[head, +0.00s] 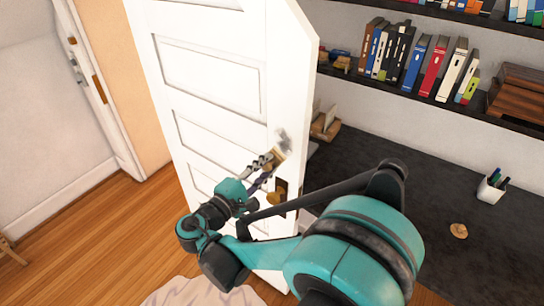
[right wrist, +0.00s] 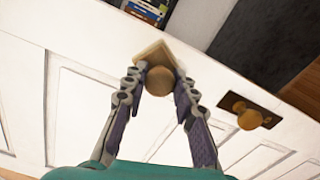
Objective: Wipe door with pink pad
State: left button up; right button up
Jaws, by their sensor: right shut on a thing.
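The white panelled door (head: 210,85) stands ajar. A grey smudge (head: 284,141) marks it near its right edge, above the brass doorknob (head: 275,198). My right gripper (head: 267,163) is shut on the round knob of a small pad (head: 281,156), which looks tan rather than pink. The pad is at the door just below the smudge; whether it touches is hard to tell. In the right wrist view, the fingers (right wrist: 161,78) flank the pad's round knob, with the square pad (right wrist: 153,50) beyond, and the doorknob (right wrist: 249,119) is to the right. My left gripper is not in view.
A dark desktop (head: 400,215) lies right of the door, with a pen cup (head: 491,187) and a small round tan item (head: 459,231). Shelves with books (head: 415,62) hang above. The wooden floor (head: 75,230) is mostly clear at left; a pale rug (head: 190,292) lies below.

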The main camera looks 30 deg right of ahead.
jog(key=w+a+f+b, duration=0.2)
jog(key=w+f+b, duration=0.2)
jog(key=w+b, duration=0.3)
jog(key=x, duration=0.6)
jog(key=shift+d, duration=0.2)
jog(key=shift+x, duration=1)
dwell(0.5)
